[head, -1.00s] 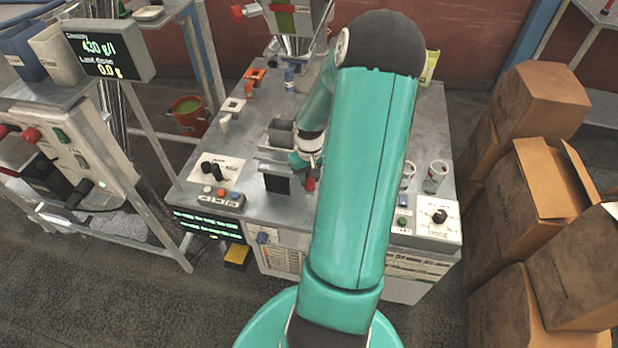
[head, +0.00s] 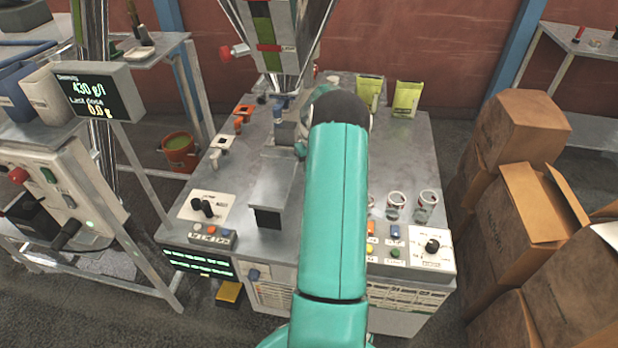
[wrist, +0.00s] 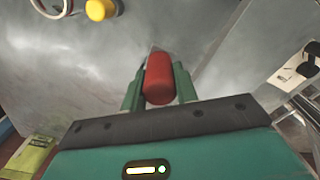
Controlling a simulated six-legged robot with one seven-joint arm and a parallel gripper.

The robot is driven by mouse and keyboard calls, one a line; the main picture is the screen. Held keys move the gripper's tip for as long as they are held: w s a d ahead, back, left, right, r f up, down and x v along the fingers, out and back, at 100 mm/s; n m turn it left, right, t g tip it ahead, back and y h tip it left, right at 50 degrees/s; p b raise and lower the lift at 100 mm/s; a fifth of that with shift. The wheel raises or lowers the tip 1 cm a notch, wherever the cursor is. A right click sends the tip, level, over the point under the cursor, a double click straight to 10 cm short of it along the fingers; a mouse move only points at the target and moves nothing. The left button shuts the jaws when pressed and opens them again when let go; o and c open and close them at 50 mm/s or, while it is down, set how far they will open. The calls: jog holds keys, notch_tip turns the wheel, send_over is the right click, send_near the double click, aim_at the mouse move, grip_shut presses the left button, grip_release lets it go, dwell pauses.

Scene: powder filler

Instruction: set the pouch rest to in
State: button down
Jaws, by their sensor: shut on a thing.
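The pouch rest (head: 284,134) is a grey block at the back of a sloped grey rail (head: 268,184) on the metal table. In the head view it stands close below the filler's nozzle (head: 281,102). Whether it is against a stop cannot be seen. In the wrist view, the two green fingers of my gripper (wrist: 159,88) are shut on a red handle (wrist: 158,72), one on each side. In the head view my arm hides the fingers and the handle.
The filler's hopper (head: 272,40) hangs above the rest. Orange (head: 243,112) and white (head: 222,143) fittings stand on the left. Cups (head: 396,203) and green pouches (head: 407,98) stand on the right. Cartons (head: 520,225) stack beside the table.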

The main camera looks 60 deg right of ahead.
jog(key=shift+w+d+r, duration=0.1)
jog(key=shift+w+d, duration=0.15)
jog(key=shift+d, duration=0.25)
jog(key=shift+w+d, duration=0.2)
jog(key=shift+d, duration=0.25)
jog(key=c, duration=1.1)
grip_release()
jog(key=shift+w+d, duration=0.1)
jog(key=shift+d, duration=0.05)
notch_tip(320, 180, up, 14)
jog(key=shift+f, duration=0.1)
jog(key=shift+a, duration=0.2)
